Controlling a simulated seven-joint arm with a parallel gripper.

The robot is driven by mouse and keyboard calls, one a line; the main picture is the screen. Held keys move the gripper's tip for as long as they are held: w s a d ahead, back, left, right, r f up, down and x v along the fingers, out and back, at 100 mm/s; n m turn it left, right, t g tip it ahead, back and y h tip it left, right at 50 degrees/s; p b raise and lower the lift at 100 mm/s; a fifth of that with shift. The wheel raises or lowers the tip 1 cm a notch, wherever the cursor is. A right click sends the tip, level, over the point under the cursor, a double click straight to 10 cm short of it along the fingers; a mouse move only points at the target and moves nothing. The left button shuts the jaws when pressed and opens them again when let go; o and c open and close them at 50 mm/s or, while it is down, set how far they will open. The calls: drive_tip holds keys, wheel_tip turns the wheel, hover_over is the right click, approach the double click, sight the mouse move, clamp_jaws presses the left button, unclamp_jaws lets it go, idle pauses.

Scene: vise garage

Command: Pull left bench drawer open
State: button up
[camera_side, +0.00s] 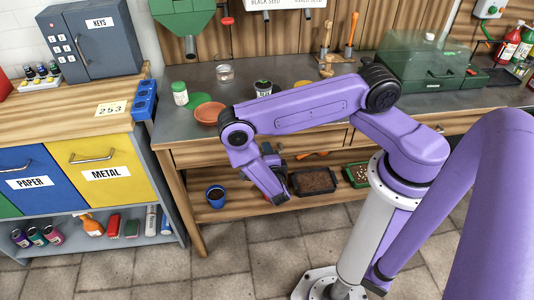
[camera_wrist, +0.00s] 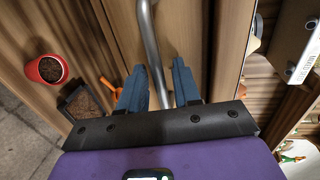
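The bench's left drawer has a light wooden front (camera_side: 215,155) under the grey worktop in the side view, partly hidden by my arm. It looks closed. Its metal bar handle (camera_wrist: 148,38) runs down the middle of the wrist view, against the wooden front. My gripper (camera_wrist: 160,66) is open, with one blue-grey finger on each side of the handle bar in that view. Whether the fingers reach fully around the bar or touch it is not clear. In the side view my gripper (camera_side: 270,153) is at the drawer front, and the handle is hidden there.
Below the drawer, a shelf holds a blue pot (camera_side: 215,195) and a dark soil tray (camera_side: 314,181). A terracotta saucer (camera_side: 208,113) sits near the worktop edge. A yellow METAL bin (camera_side: 103,165) stands at left. The floor in front is clear.

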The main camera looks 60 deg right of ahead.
clamp_jaws()
drive_tip(key=f+v, duration=0.2)
drive_tip(key=v, duration=1.1)
drive_tip(key=f+v, duration=0.3)
drive_tip(key=v, duration=1)
drive_tip(key=shift+s+a+f, duration=0.25)
drive_tip(key=shift+s+a, duration=0.15)
unclamp_jaws()
